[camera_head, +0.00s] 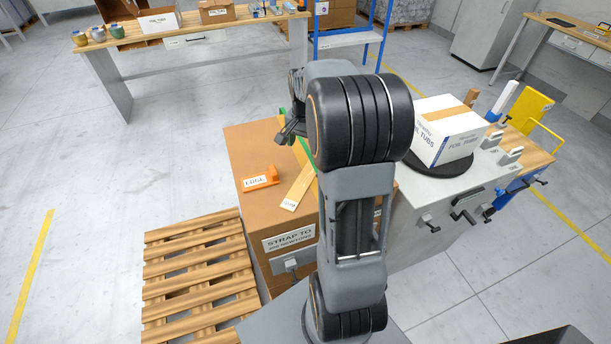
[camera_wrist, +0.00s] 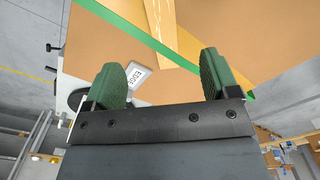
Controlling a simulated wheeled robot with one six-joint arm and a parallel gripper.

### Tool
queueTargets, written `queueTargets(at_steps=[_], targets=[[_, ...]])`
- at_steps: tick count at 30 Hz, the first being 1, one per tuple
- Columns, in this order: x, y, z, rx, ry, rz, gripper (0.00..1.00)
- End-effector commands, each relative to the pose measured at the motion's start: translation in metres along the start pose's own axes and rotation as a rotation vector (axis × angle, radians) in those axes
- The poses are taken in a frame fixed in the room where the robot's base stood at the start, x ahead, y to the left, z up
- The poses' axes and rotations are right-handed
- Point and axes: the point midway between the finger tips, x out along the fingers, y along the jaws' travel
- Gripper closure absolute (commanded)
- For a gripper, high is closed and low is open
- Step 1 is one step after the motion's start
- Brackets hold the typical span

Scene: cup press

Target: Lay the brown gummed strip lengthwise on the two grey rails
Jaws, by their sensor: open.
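A flat tan strip (camera_head: 298,189) with a small label lies on top of the brown carton (camera_head: 243,150). It also shows in the wrist view (camera_wrist: 172,35), beyond the fingers; I cannot tell if it is the gummed strip. A second brown strip (camera_head: 446,113) runs across the white box. Two grey raised pieces (camera_head: 494,139) (camera_head: 511,156) stand on the grey bench right of that box; I cannot tell if they are the rails. My gripper (camera_wrist: 162,84), with green finger pads, is open and empty above the carton. My arm hides part of the carton top.
An orange EDGE piece (camera_head: 260,178) lies left of the tan strip. A green strap (camera_wrist: 135,35) crosses the carton. The white FOIL TUBS box (camera_head: 442,140) sits on a black disc (camera_head: 440,167). A wooden pallet (camera_head: 198,262) lies on the floor left of the carton.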

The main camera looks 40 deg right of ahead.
Motion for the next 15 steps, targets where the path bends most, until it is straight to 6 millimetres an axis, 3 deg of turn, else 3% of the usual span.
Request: queueTargets(at_steps=[9, 15], targets=[[0.054, 0.001, 0.002, 0.016, -0.004, 0.003, 0.19], [0.076, 0.0, 0.001, 0.015, -0.003, 0.002, 0.19]])
